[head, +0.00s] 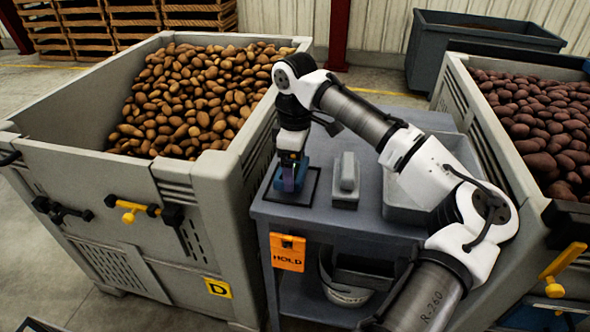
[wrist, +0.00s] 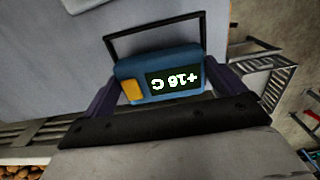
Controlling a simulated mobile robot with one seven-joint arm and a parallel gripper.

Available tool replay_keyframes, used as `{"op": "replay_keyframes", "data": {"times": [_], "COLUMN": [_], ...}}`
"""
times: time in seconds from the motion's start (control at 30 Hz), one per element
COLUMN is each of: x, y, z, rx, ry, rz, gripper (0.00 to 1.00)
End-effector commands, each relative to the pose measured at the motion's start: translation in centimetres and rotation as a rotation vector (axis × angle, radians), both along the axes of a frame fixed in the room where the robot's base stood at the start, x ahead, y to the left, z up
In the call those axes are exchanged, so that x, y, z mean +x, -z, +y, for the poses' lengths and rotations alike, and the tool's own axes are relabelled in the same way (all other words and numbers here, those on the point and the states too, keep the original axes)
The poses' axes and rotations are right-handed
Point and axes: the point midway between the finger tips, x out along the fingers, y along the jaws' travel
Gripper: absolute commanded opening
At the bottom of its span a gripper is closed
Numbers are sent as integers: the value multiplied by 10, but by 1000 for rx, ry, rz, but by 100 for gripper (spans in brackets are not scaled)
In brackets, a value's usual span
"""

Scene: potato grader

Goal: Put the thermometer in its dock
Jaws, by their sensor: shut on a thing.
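A grey block on a base (head: 346,178) stands just to the right. I cannot tell for certain which is the dock.
A grey tray (head: 408,207) is on the cart (head: 370,232), right of the block and partly behind my arm. A tall bin of brown potatoes (head: 228,180) stands close on the left, and one of red potatoes (head: 480,125) on the right. An orange HOLD tag (head: 287,252) hangs in front.

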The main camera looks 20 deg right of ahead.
Motion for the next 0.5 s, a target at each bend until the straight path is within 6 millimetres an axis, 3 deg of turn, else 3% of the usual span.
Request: {"op": "replay_keyframes", "data": {"times": [0.17,0.5], "x": [0,0], "y": [19,22], "z": [0,0], "rx": [0,2], "ry": [1,0], "rz": [0,0], "gripper": [65,65]}}
